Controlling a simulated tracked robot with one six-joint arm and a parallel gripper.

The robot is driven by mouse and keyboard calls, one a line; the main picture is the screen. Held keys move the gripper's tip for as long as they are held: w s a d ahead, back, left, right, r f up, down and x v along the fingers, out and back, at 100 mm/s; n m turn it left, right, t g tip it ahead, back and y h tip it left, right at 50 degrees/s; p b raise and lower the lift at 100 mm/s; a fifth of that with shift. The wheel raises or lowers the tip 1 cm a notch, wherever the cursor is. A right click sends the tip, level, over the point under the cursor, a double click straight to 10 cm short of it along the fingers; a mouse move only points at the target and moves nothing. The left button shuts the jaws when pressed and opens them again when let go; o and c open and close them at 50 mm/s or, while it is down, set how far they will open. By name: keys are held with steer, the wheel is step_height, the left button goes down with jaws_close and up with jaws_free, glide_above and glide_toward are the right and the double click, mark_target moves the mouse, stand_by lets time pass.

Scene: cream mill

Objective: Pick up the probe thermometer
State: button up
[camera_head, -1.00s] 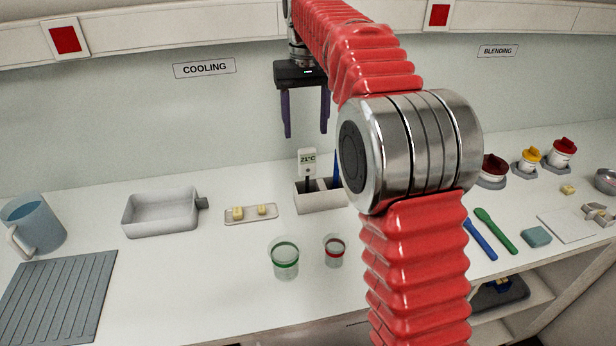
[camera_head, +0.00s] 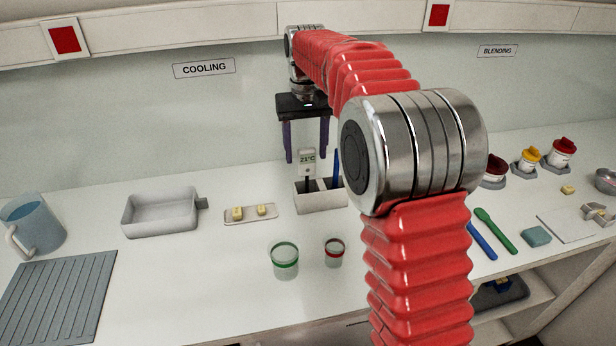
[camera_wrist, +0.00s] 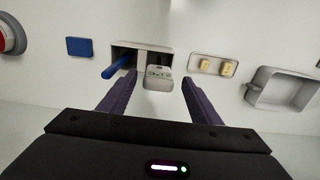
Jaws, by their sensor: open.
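The probe thermometer (camera_head: 307,160) has a white head with a display reading 21°C. It stands upright in a white holder box (camera_head: 322,202) on the counter under the COOLING sign. My gripper (camera_head: 306,158) is open, pointing down, with its purple fingers above the box and around the level of the thermometer head. In the wrist view the thermometer head (camera_wrist: 158,77) shows between the two finger tips of my gripper (camera_wrist: 158,80), with space on both sides. I cannot tell the exact depth between them. The probe's lower end is hidden in the box.
A blue-handled tool (camera_head: 336,165) stands in the same box, close to the right finger. A tray with yellow pieces (camera_head: 250,215) and a grey pan (camera_head: 160,213) lie to the left.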

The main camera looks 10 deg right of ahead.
mark_target(307, 175)
steer(key=shift+d+f, duration=0.15)
steer(key=shift+f, duration=2.1)
steer(key=shift+c, duration=0.6)
steer(key=c, duration=1)
